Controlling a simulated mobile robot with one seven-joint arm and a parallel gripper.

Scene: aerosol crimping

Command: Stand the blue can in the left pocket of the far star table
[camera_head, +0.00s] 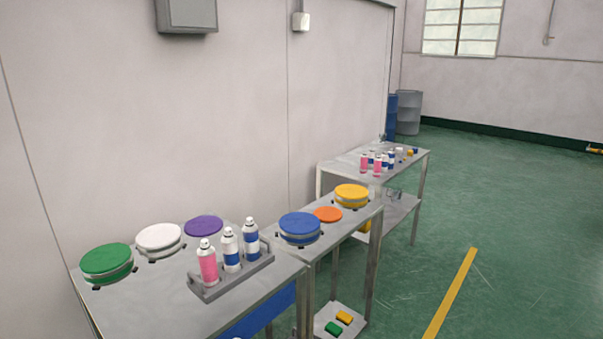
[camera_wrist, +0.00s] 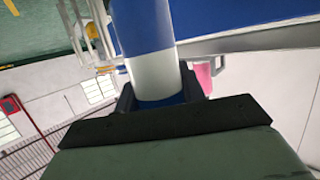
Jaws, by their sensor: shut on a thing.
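My gripper (camera_wrist: 160,93) shows only in the wrist view. It is shut on a can with a blue band and a white band (camera_wrist: 152,70); the can's far end runs out of the top of the picture. In the head view, two blue-banded cans (camera_head: 231,250) (camera_head: 251,241) and a pink can (camera_head: 208,263) stand upright in a grey rack on the near table. The far table (camera_head: 345,166) at the back carries several pink and blue-banded cans (camera_head: 389,160). I cannot make out star pockets there; they are too small or hidden.
The near table (camera_head: 215,318) holds green (camera_head: 106,260), white (camera_head: 158,237) and purple (camera_head: 203,226) round discs. The middle table (camera_head: 340,228) holds blue (camera_head: 299,226), orange (camera_head: 327,214) and yellow (camera_head: 351,193) ones.

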